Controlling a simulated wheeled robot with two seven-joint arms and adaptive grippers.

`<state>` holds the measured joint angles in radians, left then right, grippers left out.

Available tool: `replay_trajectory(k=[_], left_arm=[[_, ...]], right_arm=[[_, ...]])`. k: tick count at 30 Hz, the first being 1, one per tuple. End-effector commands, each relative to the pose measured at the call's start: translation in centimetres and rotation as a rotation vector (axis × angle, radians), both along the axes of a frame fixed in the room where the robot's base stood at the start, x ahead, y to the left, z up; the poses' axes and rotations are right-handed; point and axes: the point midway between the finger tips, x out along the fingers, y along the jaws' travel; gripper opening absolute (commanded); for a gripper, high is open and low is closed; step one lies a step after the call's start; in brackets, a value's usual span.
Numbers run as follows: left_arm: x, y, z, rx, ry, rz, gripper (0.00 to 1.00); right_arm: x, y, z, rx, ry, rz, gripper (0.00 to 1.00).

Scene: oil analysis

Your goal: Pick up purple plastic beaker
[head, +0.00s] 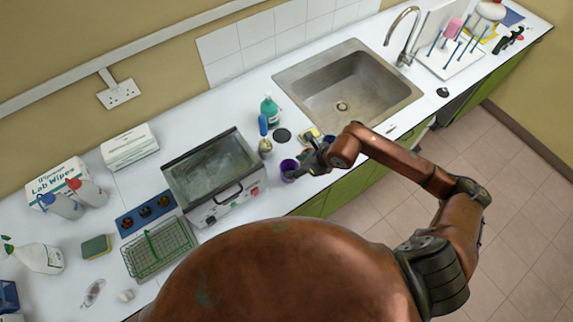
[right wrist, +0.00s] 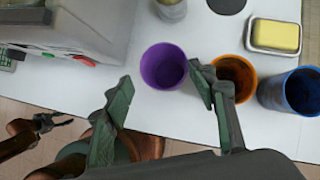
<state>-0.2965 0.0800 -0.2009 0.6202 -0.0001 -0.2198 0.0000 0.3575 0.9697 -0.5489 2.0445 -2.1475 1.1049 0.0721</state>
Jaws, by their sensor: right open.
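The purple plastic beaker (head: 289,168) stands upright on the white counter near its front edge, right of the grey water bath. My right gripper (head: 303,161) is open beside it, on its right in the head view. In the right wrist view the purple beaker (right wrist: 165,67) shows its open top just beyond and between the spread fingertips (right wrist: 160,80); nothing is held. The right finger is close to the orange beaker (right wrist: 237,75). A dark gripper, apparently my left one (right wrist: 55,124), shows small at the left of the right wrist view; its jaw state is unclear.
A blue beaker (right wrist: 295,92) and a yellow sponge in a dish (right wrist: 274,36) stand right of the orange beaker. The water bath (head: 213,178) is close on the left. A small jar (head: 265,147) stands behind the purple beaker. The sink (head: 347,92) is farther right.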

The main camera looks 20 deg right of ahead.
Motion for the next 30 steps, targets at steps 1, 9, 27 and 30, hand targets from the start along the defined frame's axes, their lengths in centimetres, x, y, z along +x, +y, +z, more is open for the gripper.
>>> replay_trajectory(k=[1, 9, 27, 30], left_arm=[[0.2, -0.1, 0.1, 0.0, -0.002, 0.0, 0.4], [-0.8, -0.1, 0.7, -0.001, 0.009, 0.003, 0.4], [0.2, -0.1, 1.8, -0.001, -0.004, 0.002, 0.4], [0.2, -0.1, 1.8, -0.001, -0.004, 0.002, 0.4]], right_arm=[[0.1, -0.4, -0.4, -0.02, 0.0, -0.001, 0.52], [1.1, 0.2, -2.8, -0.026, 0.001, -0.006, 0.52], [2.9, 1.8, -6.9, -0.024, -0.002, -0.002, 0.52], [2.9, 1.8, -6.9, -0.024, -0.002, -0.002, 0.46]])
